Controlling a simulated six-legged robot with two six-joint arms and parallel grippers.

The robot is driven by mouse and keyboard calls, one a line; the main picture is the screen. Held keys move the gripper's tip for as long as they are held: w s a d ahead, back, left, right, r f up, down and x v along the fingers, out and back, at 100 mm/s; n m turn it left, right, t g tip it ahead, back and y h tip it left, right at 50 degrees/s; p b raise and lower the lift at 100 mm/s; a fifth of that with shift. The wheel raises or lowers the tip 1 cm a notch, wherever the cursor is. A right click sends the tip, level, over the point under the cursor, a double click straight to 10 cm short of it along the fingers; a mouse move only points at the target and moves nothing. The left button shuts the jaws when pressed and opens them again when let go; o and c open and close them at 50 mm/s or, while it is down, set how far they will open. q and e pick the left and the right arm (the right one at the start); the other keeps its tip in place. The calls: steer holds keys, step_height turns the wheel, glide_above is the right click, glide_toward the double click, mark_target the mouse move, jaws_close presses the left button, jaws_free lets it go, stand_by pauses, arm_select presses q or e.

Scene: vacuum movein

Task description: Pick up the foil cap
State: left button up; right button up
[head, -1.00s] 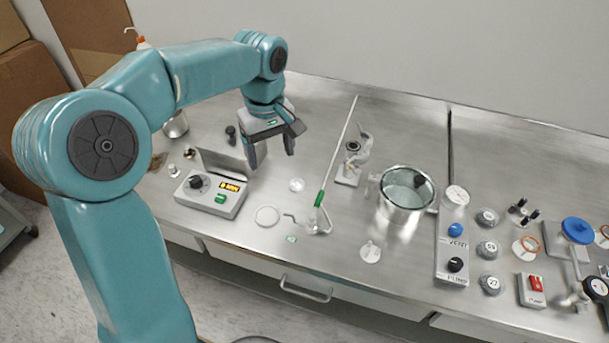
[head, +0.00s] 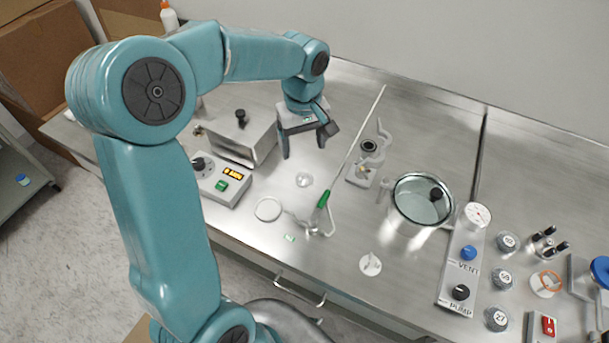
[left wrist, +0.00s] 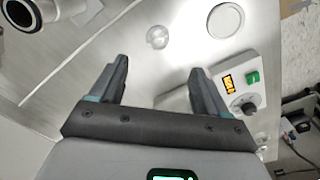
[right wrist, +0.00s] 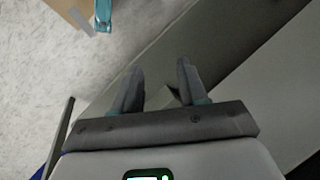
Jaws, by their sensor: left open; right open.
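A small, shiny, pale crumpled piece that looks like the foil cap (head: 303,180) lies on the steel bench, right of the control box. It also shows in the left wrist view (left wrist: 157,37), ahead of the fingertips and about midway between them. My left gripper (head: 304,148) is open and empty, on the far side of the piece in the head view and apart from it. My right gripper (right wrist: 160,68) is open and empty, low beside a grey panel over the floor, and is not in the head view.
The control box (head: 220,181) and a steel box with a black knob (head: 243,142) stand left of the gripper. A white disc (head: 268,209), a green-handled tool (head: 324,199), a clamp stand (head: 366,168) and a glass-topped pot (head: 422,199) surround the piece.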

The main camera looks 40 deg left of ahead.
arm_select(q)
glide_above(305, 174)
steer(key=f, duration=0.5)
steer(key=shift+w+f, duration=0.2)
steer(key=shift+w, duration=0.1)
steer(key=shift+s+f, duration=0.3)
steer(key=shift+s, duration=0.3)
steer(key=f, duration=0.4)
steer(key=shift+w+f+p, duration=0.15)
steer(key=shift+w+p, duration=0.25)
steer(key=shift+s+a+f, duration=0.1)
steer(key=shift+f, duration=0.2)
steer(key=shift+s+r, duration=0.15)
steer(key=shift+s, duration=0.1)
steer(key=shift+w, duration=0.25)
steer(key=c, duration=1.2)
steer(key=shift+s, duration=0.1)
steer(key=shift+c, duration=0.2)
